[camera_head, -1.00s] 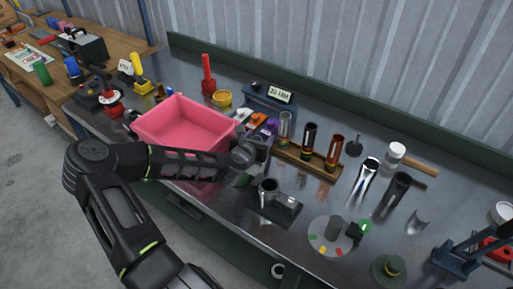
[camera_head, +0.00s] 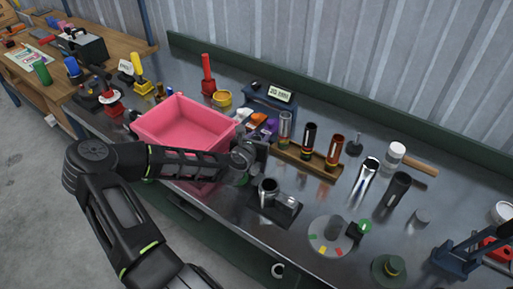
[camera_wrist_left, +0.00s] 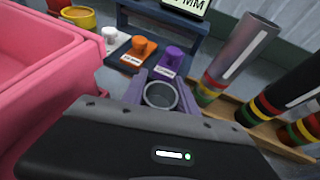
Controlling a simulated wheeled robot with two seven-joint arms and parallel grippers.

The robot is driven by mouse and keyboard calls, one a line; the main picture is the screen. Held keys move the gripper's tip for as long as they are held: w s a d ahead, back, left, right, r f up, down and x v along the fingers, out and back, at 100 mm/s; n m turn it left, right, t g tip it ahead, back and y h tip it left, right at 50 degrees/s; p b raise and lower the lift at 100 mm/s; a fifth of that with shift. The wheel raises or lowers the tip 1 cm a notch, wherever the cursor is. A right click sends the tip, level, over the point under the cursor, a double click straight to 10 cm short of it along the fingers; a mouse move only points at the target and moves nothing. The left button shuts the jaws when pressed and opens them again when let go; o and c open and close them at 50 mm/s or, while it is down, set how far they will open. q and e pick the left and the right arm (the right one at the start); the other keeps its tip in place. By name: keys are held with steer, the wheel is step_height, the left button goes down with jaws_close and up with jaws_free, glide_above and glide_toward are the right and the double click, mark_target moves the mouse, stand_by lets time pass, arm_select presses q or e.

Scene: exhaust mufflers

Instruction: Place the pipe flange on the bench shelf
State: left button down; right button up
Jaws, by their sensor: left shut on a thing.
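My left gripper (camera_head: 257,155) is beside the right wall of the pink bin, above the bench. In the left wrist view it (camera_wrist_left: 160,92) is shut on a grey, round, hollow part, which looks like the pipe flange (camera_wrist_left: 161,96). Its open top faces the camera, and its lower part is hidden. In the head view the gripper hides this part. A small blue bench shelf (camera_head: 262,101) with a number sign stands behind the gripper, near the back wall. It also shows at the top of the left wrist view (camera_wrist_left: 150,12). My right gripper is out of view.
The pink bin (camera_head: 190,125) stands left of the gripper. White, orange and purple pieces (camera_wrist_left: 172,62) stand between gripper and shelf. A wooden rack (camera_head: 308,162) with 3 banded tubes is to the right. A dark fixture (camera_head: 285,210) is in front.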

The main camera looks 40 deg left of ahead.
arm_select(q)
steer(key=shift+r, duration=0.1)
stand_by(0.3)
step_height(320, 180, up, 10)
stand_by(0.6)
stand_by(0.5)
